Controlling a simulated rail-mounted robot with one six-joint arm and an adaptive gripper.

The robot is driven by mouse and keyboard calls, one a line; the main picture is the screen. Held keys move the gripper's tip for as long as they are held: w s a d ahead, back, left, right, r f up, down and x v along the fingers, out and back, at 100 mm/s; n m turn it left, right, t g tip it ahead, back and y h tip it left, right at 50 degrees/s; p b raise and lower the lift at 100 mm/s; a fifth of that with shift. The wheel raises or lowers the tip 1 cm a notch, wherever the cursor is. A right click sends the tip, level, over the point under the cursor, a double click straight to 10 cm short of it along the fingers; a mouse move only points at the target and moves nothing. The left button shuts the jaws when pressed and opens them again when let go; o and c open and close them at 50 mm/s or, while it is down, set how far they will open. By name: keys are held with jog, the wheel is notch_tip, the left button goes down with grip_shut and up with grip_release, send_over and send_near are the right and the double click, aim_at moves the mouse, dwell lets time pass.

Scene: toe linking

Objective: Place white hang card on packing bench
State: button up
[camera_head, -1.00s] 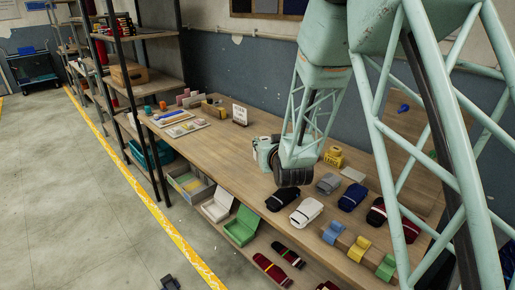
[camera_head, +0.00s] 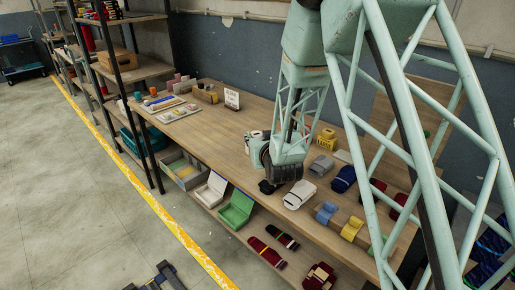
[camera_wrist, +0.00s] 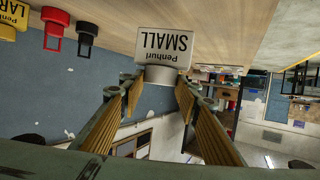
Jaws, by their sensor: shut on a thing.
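The white hang card (camera_wrist: 163,47), printed "Penhurl SMALL", appears upside down in the wrist view. My gripper (camera_wrist: 158,78) is shut on its narrow lower part, between the two ribbed fingers. In the head view my gripper (camera_head: 253,146) is over the wooden packing bench (camera_head: 232,122), left of the yellow hang card (camera_head: 326,138). I cannot make out the white card there, nor tell whether it touches the bench. The wrist view also shows the yellow card (camera_wrist: 14,14) printed "LARGE", a red one (camera_wrist: 56,18) and a black one (camera_wrist: 86,29).
Folded socks, including a white pair (camera_head: 299,195) and a grey pair (camera_head: 321,165), lie at the bench's right. A small sign (camera_head: 232,98) and flat trays (camera_head: 170,113) stand farther left. Open bare bench lies between. A green box (camera_head: 236,209) sits on the lower shelf.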

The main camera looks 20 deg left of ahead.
jog(key=shift+f, duration=0.5)
jog(key=shift+f, duration=0.15)
jog(key=shift+f+b, duration=0.45)
jog(key=shift+f, duration=1.3)
jog(key=shift+f, duration=0.15)
jog(key=o, duration=1)
jog(key=shift+o, duration=0.2)
jog(key=shift+r, duration=0.2)
jog(key=p+v, duration=0.1)
jog(key=v, duration=1.1)
